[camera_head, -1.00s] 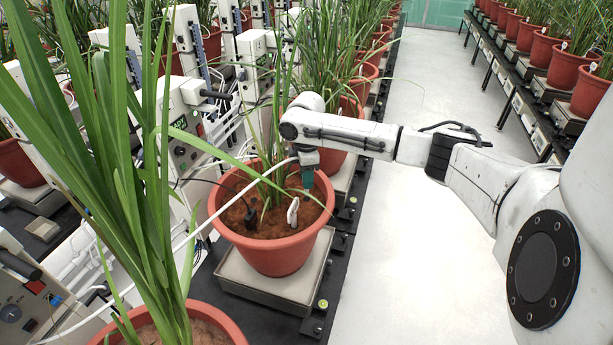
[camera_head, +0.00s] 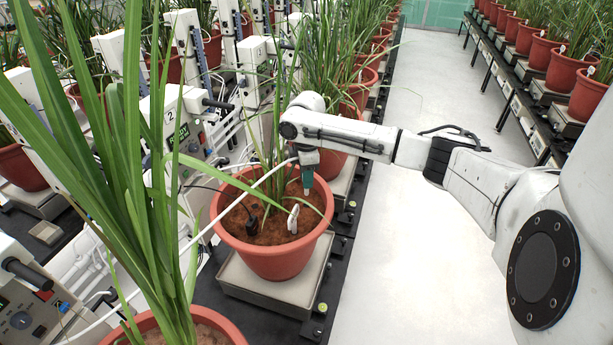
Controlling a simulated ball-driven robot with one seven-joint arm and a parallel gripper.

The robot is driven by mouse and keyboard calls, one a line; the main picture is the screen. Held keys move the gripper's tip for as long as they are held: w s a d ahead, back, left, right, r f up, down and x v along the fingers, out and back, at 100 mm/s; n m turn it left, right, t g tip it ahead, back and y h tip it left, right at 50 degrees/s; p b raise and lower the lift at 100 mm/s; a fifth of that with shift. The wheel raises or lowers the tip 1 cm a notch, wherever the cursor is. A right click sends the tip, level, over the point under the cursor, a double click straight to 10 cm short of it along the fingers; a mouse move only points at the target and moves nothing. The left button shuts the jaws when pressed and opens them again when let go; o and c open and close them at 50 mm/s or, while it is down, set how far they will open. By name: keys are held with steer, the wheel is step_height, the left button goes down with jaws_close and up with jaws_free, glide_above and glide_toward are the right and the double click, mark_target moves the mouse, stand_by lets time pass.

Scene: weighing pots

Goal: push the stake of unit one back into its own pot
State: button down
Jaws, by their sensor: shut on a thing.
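My gripper (camera_head: 306,188) points down over the right half of a terracotta pot (camera_head: 272,262) with brown soil and a grass plant. Its fingers are shut, with a small pale tip showing below them that I cannot clearly make out. A white tag-like stake (camera_head: 293,218) stands in the soil just below and left of the fingertips. I cannot tell whether they touch. A black probe (camera_head: 251,222) with a cable is in the soil further left. A white unit bearing a "2" (camera_head: 171,115) stands behind left of this pot. I see no readable "1".
The pot stands on a grey scale (camera_head: 268,290) on a dark bench. A front pot (camera_head: 222,325) has tall leaves crossing the left foreground. A white tube (camera_head: 215,218) arches over the middle pot. The pale aisle floor (camera_head: 410,250) is clear.

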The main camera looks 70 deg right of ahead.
steer(key=shift+r, duration=2.3)
